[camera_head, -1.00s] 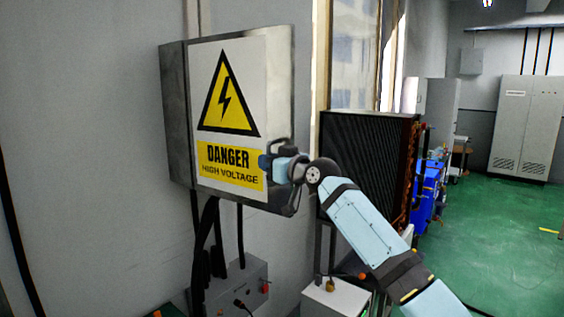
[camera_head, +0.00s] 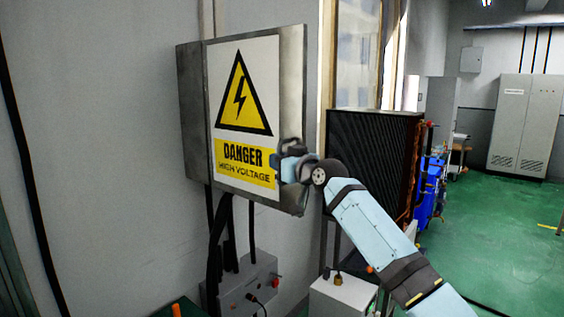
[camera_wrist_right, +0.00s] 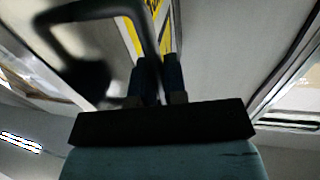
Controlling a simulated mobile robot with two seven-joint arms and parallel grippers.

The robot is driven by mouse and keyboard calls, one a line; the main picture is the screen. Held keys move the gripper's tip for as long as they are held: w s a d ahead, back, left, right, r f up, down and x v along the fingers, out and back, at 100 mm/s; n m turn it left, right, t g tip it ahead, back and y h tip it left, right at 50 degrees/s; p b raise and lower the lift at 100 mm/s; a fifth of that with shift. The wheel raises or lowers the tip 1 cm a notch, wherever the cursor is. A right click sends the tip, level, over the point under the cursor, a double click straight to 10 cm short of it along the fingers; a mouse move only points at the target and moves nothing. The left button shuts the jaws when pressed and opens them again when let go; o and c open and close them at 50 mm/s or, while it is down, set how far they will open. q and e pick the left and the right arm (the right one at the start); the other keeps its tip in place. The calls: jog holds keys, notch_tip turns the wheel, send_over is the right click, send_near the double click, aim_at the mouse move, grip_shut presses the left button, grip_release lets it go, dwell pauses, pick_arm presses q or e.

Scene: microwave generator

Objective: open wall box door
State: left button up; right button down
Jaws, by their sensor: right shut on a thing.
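The wall box (camera_head: 192,110) is a grey metal cabinet on the wall, left of centre in the head view. Its door (camera_head: 291,85) carries a white high-voltage sign with a yellow triangle. My right gripper (camera_head: 284,162) is at the lower right part of the door. In the right wrist view, the two dark fingers (camera_wrist_right: 158,70) are close together around a dark bent handle (camera_wrist_right: 95,10). The handle is mostly hidden by my gripper in the head view. I cannot tell whether the door stands slightly ajar. My left gripper is not in view.
A black finned radiator unit (camera_head: 368,160) stands right of the box, behind my right arm. A small grey box (camera_head: 240,285) with cables is on the wall below. A white box (camera_head: 340,297) sits lower down. Green floor (camera_head: 500,240) is open at the right.

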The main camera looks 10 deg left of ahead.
jog(key=shift+r, duration=0.15)
jog(key=c, duration=1.2)
grip_release()
jog(key=shift+a, duration=0.1)
jog(key=shift+s+d, duration=0.15)
jog(key=shift+d, duration=0.15)
jog(key=b+v, duration=0.3)
jog(key=v, duration=1)
jog(key=shift+b, duration=0.4)
jog(key=shift+s, duration=0.1)
